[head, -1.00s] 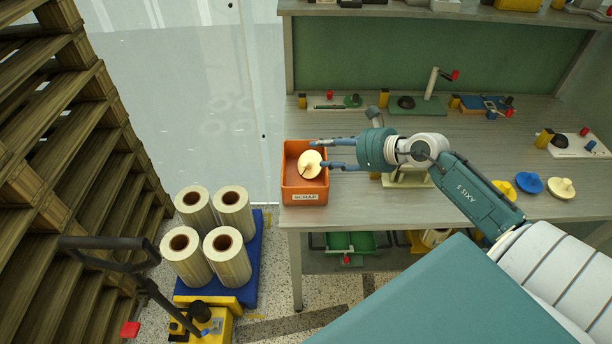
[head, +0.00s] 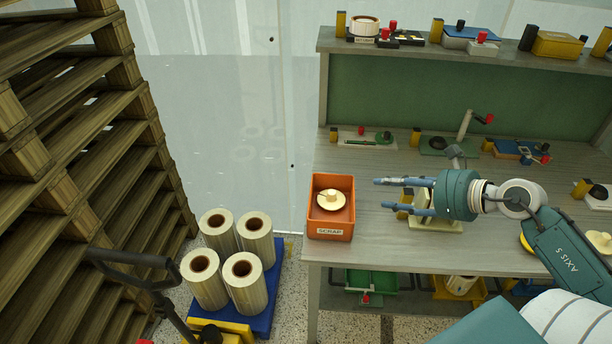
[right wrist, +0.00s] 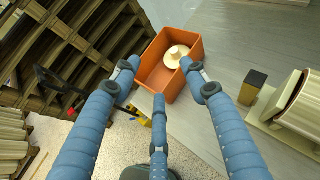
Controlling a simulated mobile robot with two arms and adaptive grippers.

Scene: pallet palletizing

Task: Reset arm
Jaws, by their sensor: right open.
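My right gripper (head: 378,195) is open and empty above the workbench, to the right of the orange scrap bin (head: 331,234). Its fingers point left toward the bin and are apart from it. A cream knobbed disc (head: 330,201) lies inside the bin. In the right wrist view the spread fingers (right wrist: 158,88) frame the bin (right wrist: 185,88), with the cream disc (right wrist: 176,56) in it. My left gripper is not in view.
The workbench (head: 385,258) holds several fixtures along its back, below a shelf (head: 470,55). Several film rolls (head: 245,282) stand on a blue and yellow cart (head: 262,318) at the lower left. Stacked wooden pallets (head: 80,150) fill the left side.

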